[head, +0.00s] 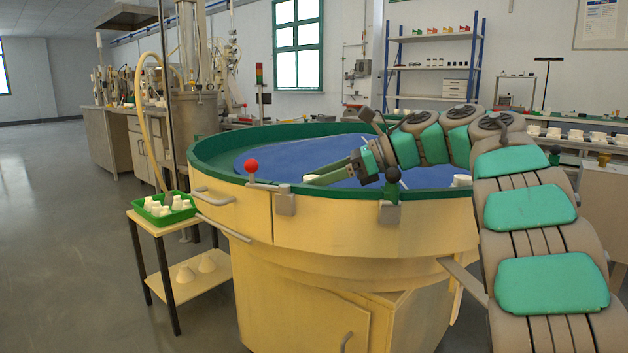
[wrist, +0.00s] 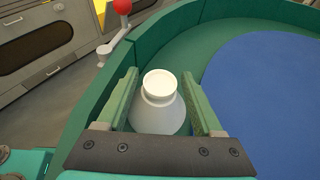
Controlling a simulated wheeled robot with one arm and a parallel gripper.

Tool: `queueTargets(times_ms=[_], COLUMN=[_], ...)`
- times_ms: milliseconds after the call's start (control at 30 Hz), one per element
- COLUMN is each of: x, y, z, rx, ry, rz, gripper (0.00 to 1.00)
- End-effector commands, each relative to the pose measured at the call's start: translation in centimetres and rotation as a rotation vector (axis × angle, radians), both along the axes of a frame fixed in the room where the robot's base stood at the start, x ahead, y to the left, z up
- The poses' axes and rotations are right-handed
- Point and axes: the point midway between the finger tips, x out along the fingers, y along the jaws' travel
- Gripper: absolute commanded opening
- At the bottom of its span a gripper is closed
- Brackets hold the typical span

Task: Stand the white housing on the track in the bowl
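A white housing (wrist: 160,112), with a round rim, narrow neck and flared lower body, is between the fingers of my gripper (wrist: 160,75) in the wrist view. It appears upright, neck up, over the green track (wrist: 238,30); its lower end is hidden by the gripper body. The fingers are apart, with a gap beside the neck and at the right of the flare. In the head view my gripper (head: 325,178) reaches into the bowl (head: 215,143), with a bit of white at its tips. Another white piece (head: 461,181) shows at the bowl's right side.
A red-knobbed lever (head: 251,168) stands at the bowl's rim. The blue centre (wrist: 275,95) of the bowl is clear.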

Motion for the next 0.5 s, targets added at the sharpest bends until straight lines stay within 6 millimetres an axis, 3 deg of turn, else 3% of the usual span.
queueTargets(times_ms=[367,500], x=[0.0,0.0], y=[0.0,-1.4], z=[0.3,0.8], rx=[0.0,0.001], ry=[0.001,-0.001], rz=[0.0,-0.001], gripper=[0.76,0.76])
